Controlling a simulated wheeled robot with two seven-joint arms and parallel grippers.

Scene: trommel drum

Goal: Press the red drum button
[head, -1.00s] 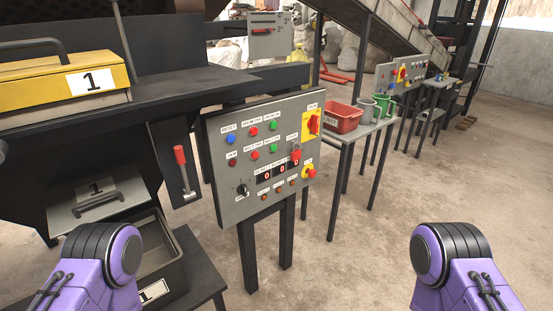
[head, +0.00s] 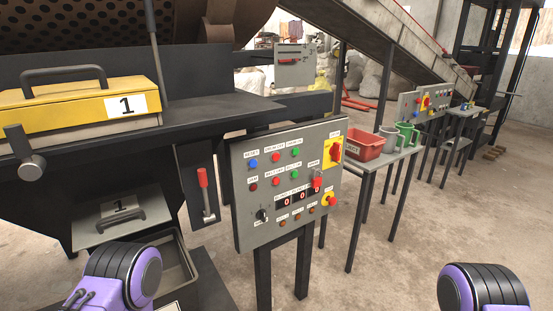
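The grey control panel (head: 243,222) stands tilted on dark legs in the middle of the head view. The red drum button (head: 275,157) is in its top row, between a blue button (head: 253,164) and a green button (head: 296,152). Its small label appears to read drum off. Another red button (head: 276,182) sits just below it. Nothing covers or touches the drum button. Only purple and black links of my two arms show at the bottom left and bottom right. Both grippers are out of view.
A red-handled lever (head: 203,180) is left of the panel, beside the dark machine with a yellow box (head: 70,107). A red emergency knob (head: 332,201) and red switches are on the panel's right. A table with a red bin (head: 373,145) stands behind. Floor at right is clear.

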